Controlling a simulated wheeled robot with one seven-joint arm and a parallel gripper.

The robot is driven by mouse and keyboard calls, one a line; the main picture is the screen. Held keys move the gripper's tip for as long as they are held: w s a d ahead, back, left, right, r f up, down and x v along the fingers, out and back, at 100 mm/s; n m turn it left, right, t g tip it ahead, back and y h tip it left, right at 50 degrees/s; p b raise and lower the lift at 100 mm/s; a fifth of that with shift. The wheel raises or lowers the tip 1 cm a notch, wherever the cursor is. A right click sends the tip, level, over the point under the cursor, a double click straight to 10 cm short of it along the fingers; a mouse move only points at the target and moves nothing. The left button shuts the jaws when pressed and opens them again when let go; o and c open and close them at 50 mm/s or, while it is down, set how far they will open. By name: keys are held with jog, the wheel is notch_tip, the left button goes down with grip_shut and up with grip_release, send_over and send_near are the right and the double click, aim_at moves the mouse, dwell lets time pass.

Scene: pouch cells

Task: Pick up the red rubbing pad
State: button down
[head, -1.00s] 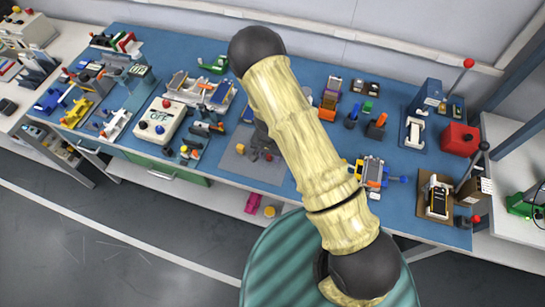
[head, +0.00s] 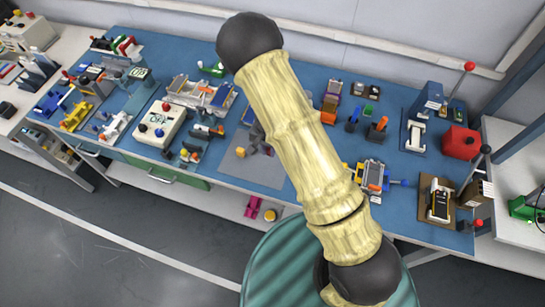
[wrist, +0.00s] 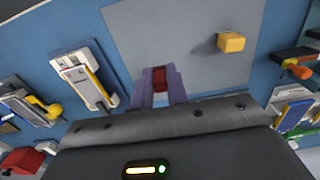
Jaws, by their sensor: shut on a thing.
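The red rubbing pad (wrist: 159,78) shows in the wrist view between the two purple-grey fingers of my gripper (wrist: 160,84). The fingers are shut on it. Only a small dark red part of the pad shows; the rest is hidden by the fingers. In the wrist view, the gripper is over the lower part of a grey mat (wrist: 165,30). In the head view, my arm hides most of the gripper and the pad cannot be made out. I cannot tell how high the pad is above the mat.
A yellow block (wrist: 231,42) lies on the mat, right of the gripper in the wrist view. The blue bench (head: 225,165) is crowded with several devices and tools. A white box (head: 168,122) stands left of the mat in the head view. A red box (head: 460,140) stands at the right.

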jog(key=shift+r, duration=1.95)
